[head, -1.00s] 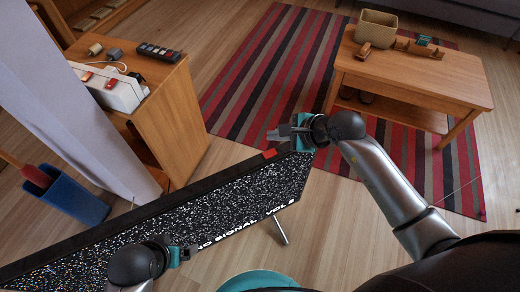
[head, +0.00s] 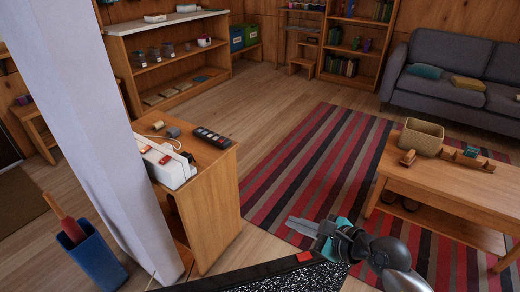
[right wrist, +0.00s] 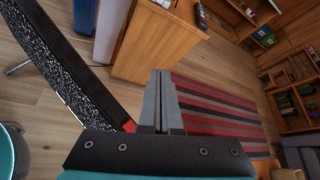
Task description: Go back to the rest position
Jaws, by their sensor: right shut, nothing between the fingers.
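My right gripper (head: 306,226) is at the lower middle of the head view, its fingers shut and empty, pointing left. In the right wrist view the closed fingers (right wrist: 161,100) stand in the middle, over the floor between a wooden cabinet (right wrist: 160,45) and the striped rug (right wrist: 220,110). My left gripper is out of the head view.
The wooden cabinet (head: 215,210) at left holds a white power strip (head: 165,165) and a remote (head: 212,138). A pale column (head: 115,130) and blue bin (head: 95,262) stand left of it. A coffee table (head: 450,190) is at right. The rug between is clear.

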